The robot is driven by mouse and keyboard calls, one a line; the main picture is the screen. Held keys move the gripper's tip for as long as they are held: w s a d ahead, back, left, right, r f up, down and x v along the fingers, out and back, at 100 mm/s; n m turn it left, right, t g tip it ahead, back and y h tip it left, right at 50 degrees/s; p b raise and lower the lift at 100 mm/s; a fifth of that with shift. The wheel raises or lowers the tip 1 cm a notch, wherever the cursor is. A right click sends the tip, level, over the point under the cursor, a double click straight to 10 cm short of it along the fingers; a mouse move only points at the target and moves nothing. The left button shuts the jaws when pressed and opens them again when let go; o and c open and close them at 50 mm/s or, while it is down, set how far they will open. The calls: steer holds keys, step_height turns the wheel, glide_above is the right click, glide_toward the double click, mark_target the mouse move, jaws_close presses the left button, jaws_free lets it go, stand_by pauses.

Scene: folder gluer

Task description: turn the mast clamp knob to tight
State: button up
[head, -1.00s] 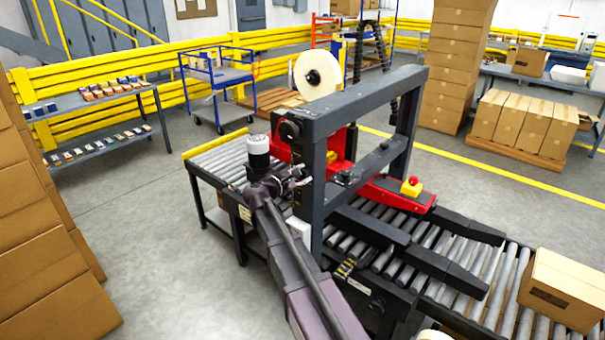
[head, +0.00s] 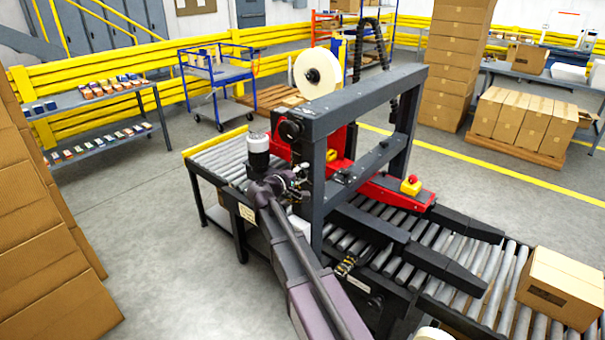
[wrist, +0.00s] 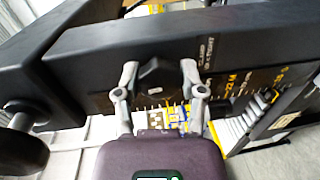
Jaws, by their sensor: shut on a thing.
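The mast clamp knob (wrist: 152,76) is a small black piece on the face of the dark mast (wrist: 90,60) in the wrist view. My gripper (wrist: 159,72) has one grey finger on each side of the knob and is shut on it. Small pale lettering is printed on the mast to the right of the knob, too blurred to read surely. In the head view my gripper (head: 298,182) is against the near upright of the taping machine's dark frame (head: 312,170). The knob itself cannot be made out there, and its exact turn is unclear.
The roller conveyor (head: 505,300) runs under the frame, with a carton (head: 562,288) at lower right. A red carriage with a yellow-and-red stop button (head: 411,186) sits inside the frame. Stacked cartons (head: 45,250) stand at left. The floor between them and the conveyor is clear.

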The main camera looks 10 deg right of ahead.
steer(key=shift+m, duration=0.5)
steer(key=o, duration=1.1)
steer(key=shift+d, duration=0.1)
steer(key=shift+o, duration=0.2)
